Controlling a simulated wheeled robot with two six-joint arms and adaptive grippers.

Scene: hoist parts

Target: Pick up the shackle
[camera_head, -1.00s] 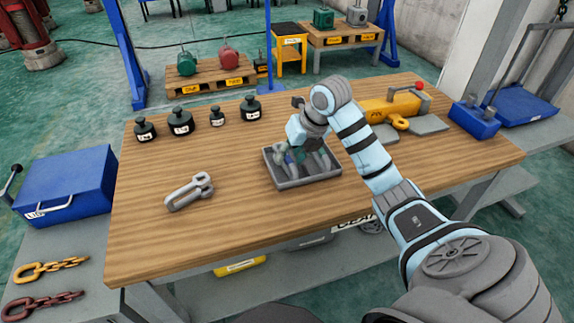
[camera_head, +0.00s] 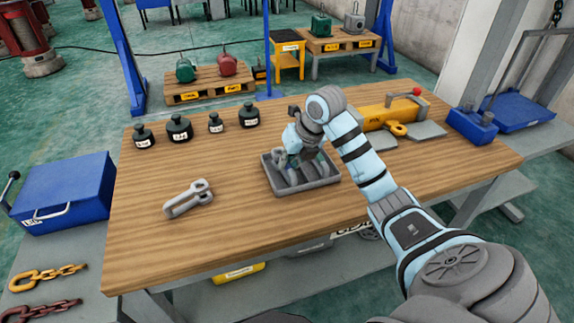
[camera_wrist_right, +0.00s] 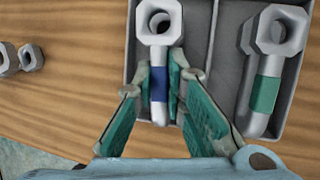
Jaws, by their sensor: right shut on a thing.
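A grey U-shaped shackle (camera_head: 188,199) with two eyes lies on the table left of the grey tray (camera_head: 327,180). Its two eyes show at the left edge of the right wrist view (camera_wrist_right: 20,60). My right gripper (camera_head: 299,163) is down at the tray. In the right wrist view my right gripper (camera_wrist_right: 159,82) is shut on a grey pin with an eye head and a blue band (camera_wrist_right: 158,84), in the tray's left compartment. A similar pin with a green band (camera_wrist_right: 265,93) lies in the right compartment. My left gripper is not in view.
Several black weights (camera_head: 180,129) stand at the table's back left. A yellow hoist part (camera_head: 392,112) and a blue block (camera_head: 471,125) are at the right. A blue box (camera_head: 65,193) stands left of the table. The table's front left is clear.

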